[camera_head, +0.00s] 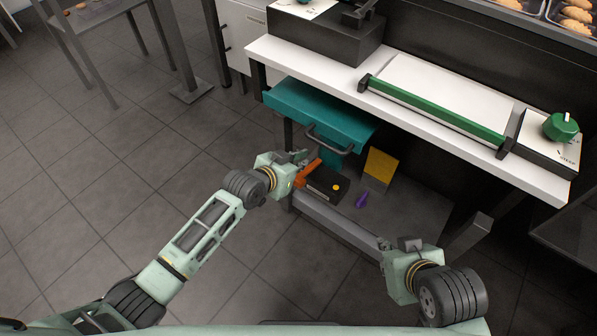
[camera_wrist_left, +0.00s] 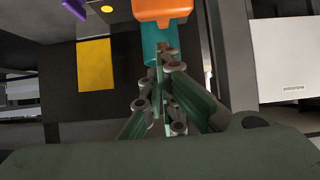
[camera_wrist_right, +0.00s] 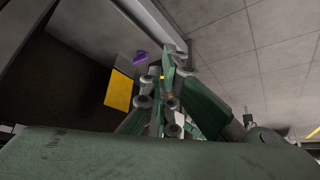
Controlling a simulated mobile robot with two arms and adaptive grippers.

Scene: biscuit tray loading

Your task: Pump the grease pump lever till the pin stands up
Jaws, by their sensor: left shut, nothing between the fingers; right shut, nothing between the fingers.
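The grease pump is a dark box (camera_head: 322,187) on the low shelf under the bench, with an orange lever (camera_head: 307,173) at its left end. The lever's orange end also shows at the top of the left wrist view (camera_wrist_left: 162,10). A small yellow round spot (camera_head: 336,187) is on top of the box; whether it is the pin, and whether it stands up, I cannot tell. My left gripper (camera_head: 300,157) is shut and empty, close to the lever's upper end; contact is unclear. My right gripper (camera_head: 384,244) is shut and empty, in front of the shelf, away from the pump.
A teal drawer (camera_head: 318,112) with a dark handle is above the pump, close to my left gripper. The white bench top (camera_head: 420,125) overhangs.

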